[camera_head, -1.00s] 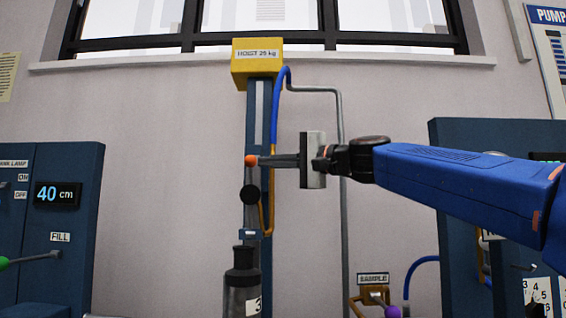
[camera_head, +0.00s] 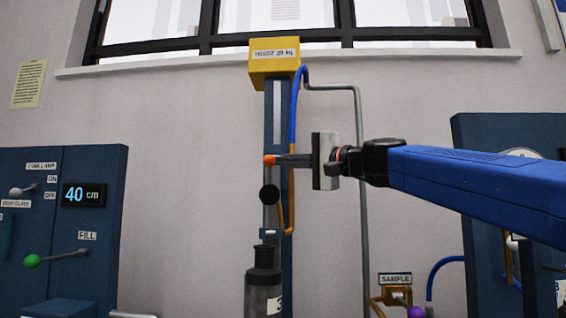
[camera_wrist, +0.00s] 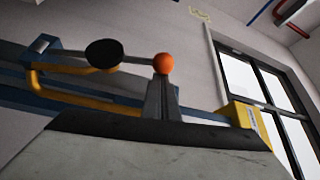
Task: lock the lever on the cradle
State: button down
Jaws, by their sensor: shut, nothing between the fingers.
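An orange ball knob (camera_head: 269,160) tops an upright grey lever beside the blue hoist column (camera_head: 276,110). A round black disc (camera_head: 270,195) sits on the lever below the ball. A yellow-orange bracket (camera_head: 290,222) runs along the column; I cannot tell which part is the cradle. My gripper (camera_head: 281,160) points left with its fingers shut, tips at the ball. In the wrist view the ball (camera_wrist: 163,63) sits just beyond the tips of my gripper (camera_wrist: 162,85), the black disc (camera_wrist: 103,53) to its left. Whether they touch is unclear.
A dark canister (camera_head: 264,290) stands below the lever. A blue panel (camera_head: 60,215) with a green-knobbed lever is at left. At right are a sample tap (camera_head: 395,294), a grey pipe (camera_head: 361,200) and another blue panel (camera_head: 480,145). Wall space between is bare.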

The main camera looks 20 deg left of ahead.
jog(key=s+d+f+n+g+y, duration=0.1)
jog(key=s+f+n+y, duration=0.15)
jog(key=s+n, duration=0.25)
jog(key=s+d+f+n+g+y, duration=0.1)
jog(key=s+d+f+n+y, duration=0.1)
jog(key=s+f+n, duration=0.3)
jog(key=s+f+n+g, duration=0.5)
jog(key=f+n+g, duration=0.2)
jog(key=f+n, duration=0.2)
jog(key=shift+d+f+y, duration=0.3)
jog(key=shift+f+y, duration=0.15)
jog(key=shift+f, duration=0.2)
jog(key=shift+f, duration=0.15)
jog(key=s+v, duration=0.1)
jog(key=v, duration=0.6)
jog(key=shift+w+d+r+n, duration=0.3)
jog(key=shift+w+r, duration=0.05)
jog(key=shift+w, duration=0.1)
jog(key=shift+s, duration=0.1)
